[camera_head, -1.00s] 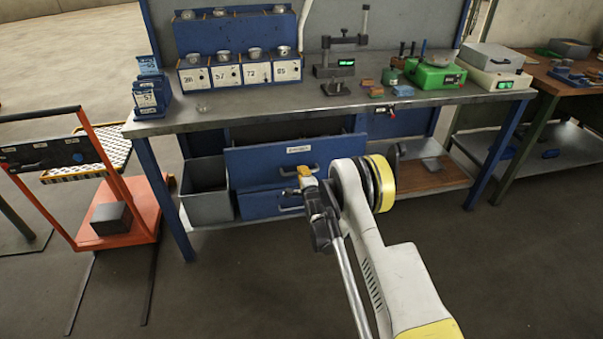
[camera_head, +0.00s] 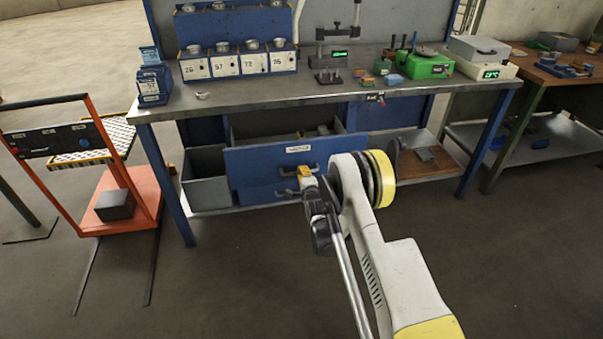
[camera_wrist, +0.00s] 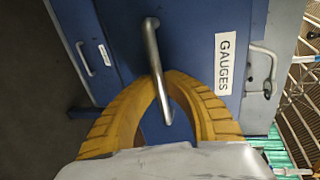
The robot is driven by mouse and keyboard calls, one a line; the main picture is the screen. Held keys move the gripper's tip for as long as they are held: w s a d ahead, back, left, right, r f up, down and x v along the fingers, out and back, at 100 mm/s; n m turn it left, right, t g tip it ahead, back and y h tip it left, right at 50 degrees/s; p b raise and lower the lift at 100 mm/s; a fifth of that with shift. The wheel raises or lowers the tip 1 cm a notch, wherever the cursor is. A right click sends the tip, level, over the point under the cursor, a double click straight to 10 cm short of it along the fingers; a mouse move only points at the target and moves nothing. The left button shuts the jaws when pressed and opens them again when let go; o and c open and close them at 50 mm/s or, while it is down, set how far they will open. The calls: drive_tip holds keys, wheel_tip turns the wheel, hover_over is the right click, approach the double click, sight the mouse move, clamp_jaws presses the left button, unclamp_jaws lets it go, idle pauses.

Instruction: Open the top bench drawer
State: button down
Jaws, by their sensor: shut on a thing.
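The top bench drawer (camera_head: 265,160) is blue with a white label, which reads GAUGES in the wrist view (camera_wrist: 226,62). It stands pulled out from under the bench, and its inside (camera_head: 285,130) shows behind the front panel with some items in it. My gripper (camera_head: 306,173) is at the drawer front. In the wrist view my yellow fingers (camera_wrist: 168,80) are closed around the metal bar handle (camera_wrist: 152,45) of this drawer. The lower blue drawer (camera_head: 262,194) sits below, partly hidden by the upper one and my arm.
The workbench (camera_head: 330,88) bears gauge blocks, a stand and a green device (camera_head: 425,65). A grey bin (camera_head: 205,178) stands left of the drawers. An orange trolley (camera_head: 125,205) is further left. A second table (camera_head: 560,82) stands at right. The floor before the bench is clear.

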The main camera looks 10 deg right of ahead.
sight(300, 147)
drive_tip(key=c, duration=1.5)
unclamp_jaws()
drive_tip(key=shift+o, duration=0.2)
drive_tip(key=shift+r, duration=0.1)
drive_tip(key=shift+r, duration=0.4)
drive_tip(key=o, duration=0.9)
wheel_tip(300, 147, up, 6)
drive_tip(key=shift+w+r, duration=0.1)
drive_tip(key=shift+r, duration=1)
drive_tip(key=c, duration=0.9)
drive_tip(key=shift+r, duration=0.5)
drive_tip(key=shift+f, duration=0.1)
